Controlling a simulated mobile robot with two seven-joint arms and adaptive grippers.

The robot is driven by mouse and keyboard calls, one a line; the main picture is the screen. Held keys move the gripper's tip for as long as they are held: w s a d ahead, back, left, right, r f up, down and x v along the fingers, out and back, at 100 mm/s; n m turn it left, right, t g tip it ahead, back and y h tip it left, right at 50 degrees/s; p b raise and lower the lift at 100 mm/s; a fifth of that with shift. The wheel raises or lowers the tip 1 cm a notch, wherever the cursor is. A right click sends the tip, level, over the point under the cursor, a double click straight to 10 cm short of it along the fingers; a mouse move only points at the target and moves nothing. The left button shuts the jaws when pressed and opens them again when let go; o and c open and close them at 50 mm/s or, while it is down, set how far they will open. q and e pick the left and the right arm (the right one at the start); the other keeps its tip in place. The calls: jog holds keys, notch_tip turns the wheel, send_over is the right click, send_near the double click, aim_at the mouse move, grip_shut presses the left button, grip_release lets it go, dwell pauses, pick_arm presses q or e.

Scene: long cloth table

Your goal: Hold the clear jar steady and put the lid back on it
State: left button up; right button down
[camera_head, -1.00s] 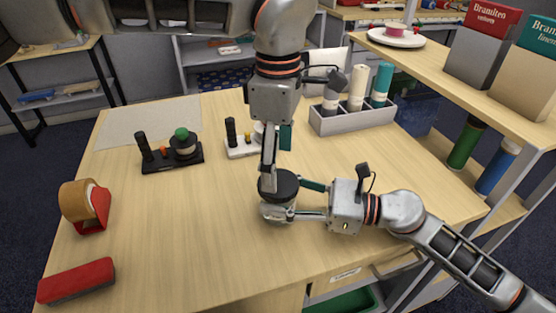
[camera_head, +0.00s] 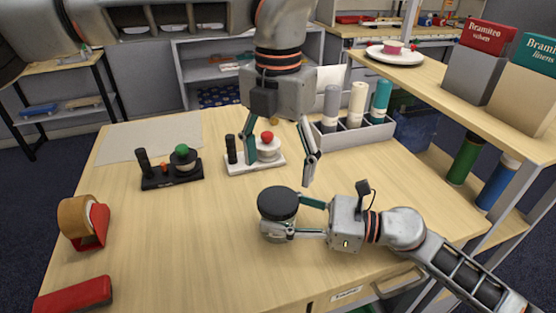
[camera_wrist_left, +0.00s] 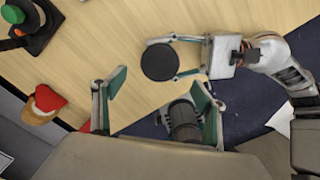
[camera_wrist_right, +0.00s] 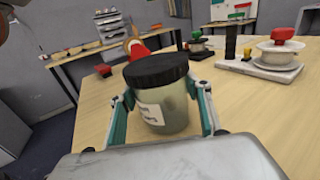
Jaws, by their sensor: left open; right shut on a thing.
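The clear jar (camera_wrist_right: 168,117) stands upright on the wooden table, with a pale label on its side. The black lid (camera_head: 278,202) sits level on top of the jar; it also shows from above in the left wrist view (camera_wrist_left: 160,62) and from the side in the right wrist view (camera_wrist_right: 155,69). My right gripper (camera_head: 285,216) is shut on the jar's body from the right, one finger on each side. My left gripper (camera_head: 278,158) is open and empty, above and behind the lid, apart from it. Whether the lid is seated tightly cannot be told.
A white-based device with a red knob (camera_head: 267,150) and a black-based one with a green knob (camera_head: 172,170) stand behind the jar. A grey rack (camera_head: 350,135) of rolls stands at the back right. A tape dispenser (camera_head: 85,222) and red box (camera_head: 74,296) are at left.

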aim_at(278, 199)
pick_arm(q)
jog(key=shift+r+n, duration=0.1)
jog(key=shift+n, duration=0.2)
jog(key=shift+f, duration=4.05)
jog(key=c, duration=1.2)
jog(key=shift+o, duration=0.2)
jog(key=o, duration=1.3)
